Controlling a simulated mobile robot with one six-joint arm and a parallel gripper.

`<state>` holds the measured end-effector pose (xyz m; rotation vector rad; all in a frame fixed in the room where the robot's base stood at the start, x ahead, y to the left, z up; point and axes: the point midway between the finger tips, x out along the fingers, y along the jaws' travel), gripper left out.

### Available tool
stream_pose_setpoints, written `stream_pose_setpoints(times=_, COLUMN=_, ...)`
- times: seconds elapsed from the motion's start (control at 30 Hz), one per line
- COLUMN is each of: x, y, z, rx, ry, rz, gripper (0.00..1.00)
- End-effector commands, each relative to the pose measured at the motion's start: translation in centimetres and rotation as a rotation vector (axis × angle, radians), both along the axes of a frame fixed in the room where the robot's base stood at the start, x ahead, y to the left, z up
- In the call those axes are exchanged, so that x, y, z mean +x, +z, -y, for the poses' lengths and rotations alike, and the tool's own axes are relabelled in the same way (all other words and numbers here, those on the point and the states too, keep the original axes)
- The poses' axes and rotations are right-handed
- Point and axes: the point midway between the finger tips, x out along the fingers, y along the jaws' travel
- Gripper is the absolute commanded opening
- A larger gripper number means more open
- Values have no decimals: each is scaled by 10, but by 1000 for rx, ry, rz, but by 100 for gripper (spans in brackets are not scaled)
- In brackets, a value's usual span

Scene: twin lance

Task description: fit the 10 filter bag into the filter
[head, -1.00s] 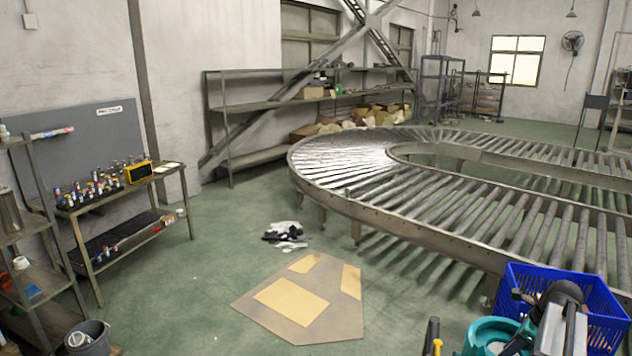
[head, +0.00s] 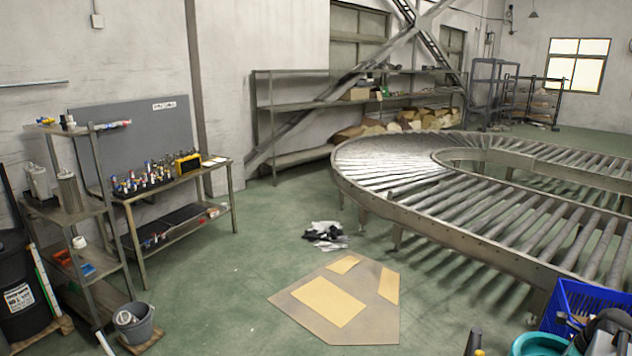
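I cannot make out a filter bag or a filter marked 10 in the head view.
A workbench (head: 182,171) with small bottles and a yellow case (head: 187,162) stands at the left wall. A grey bucket (head: 133,325) is at lower left. A roller conveyor (head: 480,238) curves at right, near a blue crate (head: 590,302). Floor around the flat cardboard (head: 365,325) is mostly clear.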

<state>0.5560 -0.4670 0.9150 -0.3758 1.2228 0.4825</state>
Motion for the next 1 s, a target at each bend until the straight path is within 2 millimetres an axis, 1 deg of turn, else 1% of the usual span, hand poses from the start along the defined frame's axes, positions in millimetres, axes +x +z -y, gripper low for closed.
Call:
stream_pose_setpoints(times=0.03, x=-1, y=-11, z=-6, rx=13, ry=8, rz=-12, gripper=0)
stream_pose_setpoints(times=0.37, x=-1, y=-11, z=-5, rx=11, ry=6, rz=-11, gripper=0)
stream_pose_setpoints(times=0.57, x=0, y=-9, z=-4, rx=9, ry=5, rz=-10, gripper=0)
stream_pose_setpoints(times=1.0, x=1, y=5, z=-5, rx=10, ry=6, rz=-5, gripper=0)
